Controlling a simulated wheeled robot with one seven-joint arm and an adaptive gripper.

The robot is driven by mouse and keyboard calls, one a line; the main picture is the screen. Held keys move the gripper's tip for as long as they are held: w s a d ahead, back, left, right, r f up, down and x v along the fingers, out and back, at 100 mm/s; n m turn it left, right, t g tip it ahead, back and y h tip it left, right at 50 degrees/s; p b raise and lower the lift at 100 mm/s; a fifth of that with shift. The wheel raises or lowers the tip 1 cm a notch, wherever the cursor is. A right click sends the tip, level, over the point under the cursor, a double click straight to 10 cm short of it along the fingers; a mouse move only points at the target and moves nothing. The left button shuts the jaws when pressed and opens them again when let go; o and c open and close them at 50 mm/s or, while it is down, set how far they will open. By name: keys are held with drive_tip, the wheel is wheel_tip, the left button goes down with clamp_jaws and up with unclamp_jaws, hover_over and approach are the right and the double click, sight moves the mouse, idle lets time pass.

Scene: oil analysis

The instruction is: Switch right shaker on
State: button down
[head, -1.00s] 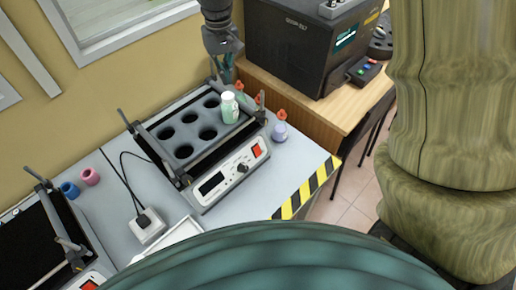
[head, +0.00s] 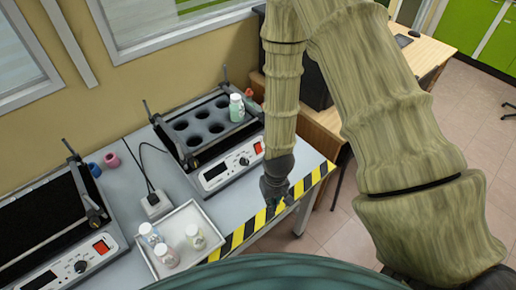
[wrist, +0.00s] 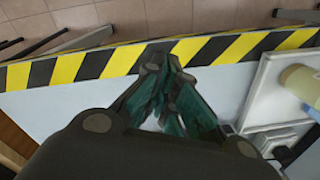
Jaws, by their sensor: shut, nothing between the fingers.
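The right shaker (head: 188,152) stands on the grey bench in the head view, with a black holed rack on top. A bottle with a white cap (head: 237,108) stands in the rack's right end. Its front panel has a dark display, a knob and a red switch (head: 258,148) at the right end. I cannot tell the switch's position. My gripper (head: 281,203) is shut and empty, pointing down over the striped front edge, in front of the panel and apart from it. In the wrist view my gripper (wrist: 168,62) has its fingers together above the striped tape; no shaker shows there.
A white tray (head: 153,262) with several bottles lies left of my gripper; its edge shows in the wrist view (wrist: 262,98). The left shaker (head: 25,225) is at far left. A power socket block (head: 157,205) with cables lies between. Striped tape (head: 238,236) marks the bench edge.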

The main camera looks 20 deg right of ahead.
drive_tip(key=s+d+f+b, duration=0.1)
drive_tip(key=s+f+b, duration=0.1)
drive_tip(key=s+f, duration=0.4)
drive_tip(key=s+d+f+b, duration=0.1)
drive_tip(key=s+f, duration=0.5)
drive_tip(key=s, duration=0.6)
drive_tip(key=shift+d+f+h+b, duration=0.2)
drive_tip(key=shift+f+h+b, duration=0.1)
drive_tip(key=shift+f+b, duration=0.1)
drive_tip(key=shift+s+d, duration=0.1)
drive_tip(key=shift+s, duration=0.05)
